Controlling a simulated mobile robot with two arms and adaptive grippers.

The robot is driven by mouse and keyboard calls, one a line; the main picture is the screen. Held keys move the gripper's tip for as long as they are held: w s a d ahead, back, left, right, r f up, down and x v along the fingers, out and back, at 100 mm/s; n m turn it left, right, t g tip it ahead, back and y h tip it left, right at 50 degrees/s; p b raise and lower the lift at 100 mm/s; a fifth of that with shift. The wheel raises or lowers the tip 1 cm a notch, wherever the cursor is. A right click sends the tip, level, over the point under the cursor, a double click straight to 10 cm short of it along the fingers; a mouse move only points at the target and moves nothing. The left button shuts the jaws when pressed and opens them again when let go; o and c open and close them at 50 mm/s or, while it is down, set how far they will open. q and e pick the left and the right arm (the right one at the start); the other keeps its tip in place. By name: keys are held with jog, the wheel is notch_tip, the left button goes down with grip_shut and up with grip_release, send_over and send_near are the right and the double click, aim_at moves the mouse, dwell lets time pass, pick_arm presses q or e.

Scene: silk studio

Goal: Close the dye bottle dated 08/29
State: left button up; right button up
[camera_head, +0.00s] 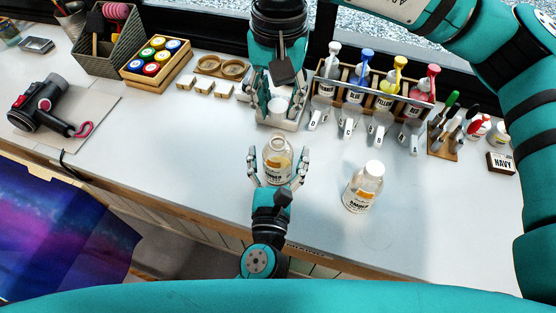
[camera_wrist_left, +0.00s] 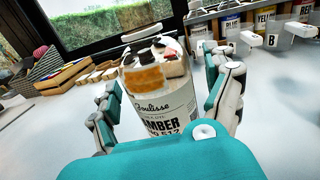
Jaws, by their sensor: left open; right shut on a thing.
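An open dye bottle (camera_head: 277,158) with an amber label stands on the table, its mouth uncovered. My left gripper (camera_head: 278,165) is open, with a finger on either side of this bottle. In the left wrist view the bottle (camera_wrist_left: 165,98) stands upright between the spread fingers, and its label reads AMBER; no date is legible. My right gripper (camera_head: 280,113) is shut on a white cap (camera_head: 277,105), behind and above the open bottle. A second amber bottle (camera_head: 362,190) with a white cap on stands to the right, clear of both grippers.
A wooden rack (camera_head: 372,85) of dye pump bottles stands behind. A tool block (camera_head: 446,140) and a NAVY box (camera_head: 501,163) are at the right. A paint box (camera_head: 157,62) and a dark heat tool (camera_head: 42,105) are at the left. The table between the left mat and the bottles is clear.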

pick_arm(q)
grip_shut()
pick_arm(e)
jog(key=shift+f, duration=2.5)
jog(key=shift+f, duration=0.1)
jog(key=shift+f, duration=0.8)
jog(key=shift+f, duration=0.55)
